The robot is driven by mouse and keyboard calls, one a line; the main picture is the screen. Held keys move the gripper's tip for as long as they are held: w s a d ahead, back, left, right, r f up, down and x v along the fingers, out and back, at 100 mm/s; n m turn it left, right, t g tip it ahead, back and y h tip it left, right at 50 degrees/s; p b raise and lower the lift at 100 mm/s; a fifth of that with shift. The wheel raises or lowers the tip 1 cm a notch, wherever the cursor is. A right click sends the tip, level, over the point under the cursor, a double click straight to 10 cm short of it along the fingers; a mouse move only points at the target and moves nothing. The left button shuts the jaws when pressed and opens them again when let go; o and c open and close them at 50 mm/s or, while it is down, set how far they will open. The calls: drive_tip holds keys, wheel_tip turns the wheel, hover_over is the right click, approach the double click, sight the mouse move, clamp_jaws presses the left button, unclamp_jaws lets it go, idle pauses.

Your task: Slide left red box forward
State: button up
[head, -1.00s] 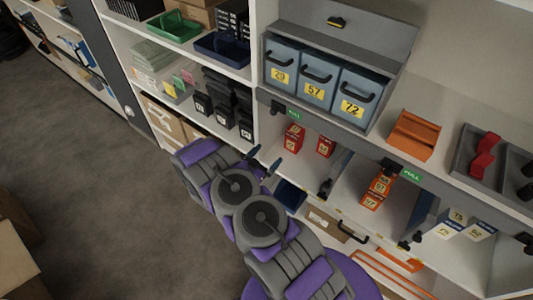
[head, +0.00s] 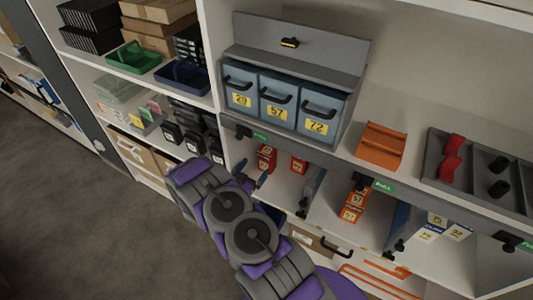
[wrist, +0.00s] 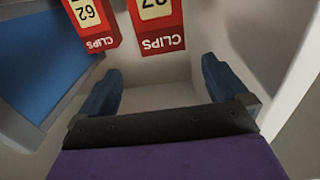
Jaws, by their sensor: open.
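Two red boxes stand in a lower shelf compartment: the left red box (head: 266,157) and another red box (head: 299,165) to its right. In the wrist view they appear upside down at the top, with yellow number labels and "CLIPS" lettering. There, one red box (wrist: 157,25) lies between the lines of my fingers, and the other red box (wrist: 90,20) is to the left. My gripper (head: 253,175) is at the compartment's front, just below the left red box. It also shows in the wrist view (wrist: 162,88), open, with nothing between its blue fingers.
Blue-grey numbered drawers (head: 281,103) stand above the compartment. A grey shelf edge (head: 330,165) runs over it. In the wrist view, a blue panel (wrist: 40,60) is at left and a pale wall (wrist: 275,50) at right.

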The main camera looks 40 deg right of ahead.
sight(268, 149)
drive_tip(key=x, duration=0.2)
drive_tip(key=b+x, duration=0.1)
drive_tip(key=x, duration=0.1)
drive_tip(key=shift+w+a+r, duration=0.1)
drive_tip(key=shift+w+r, duration=0.05)
drive_tip(key=shift+w, duration=0.15)
drive_tip(key=x, duration=0.3)
drive_tip(key=b+x, duration=0.1)
drive_tip(key=x, duration=0.3)
drive_tip(key=shift+s+d, duration=0.15)
drive_tip(key=shift+d, duration=0.15)
drive_tip(key=shift+a+r, duration=0.15)
drive_tip(key=shift+a, duration=0.4)
drive_tip(key=shift+d, duration=0.45)
drive_tip(key=c, duration=0.5)
drive_tip(key=shift+c, duration=1.4)
drive_tip(key=shift+a, duration=0.3)
drive_tip(key=c, duration=0.4)
drive_tip(key=shift+s, duration=0.1)
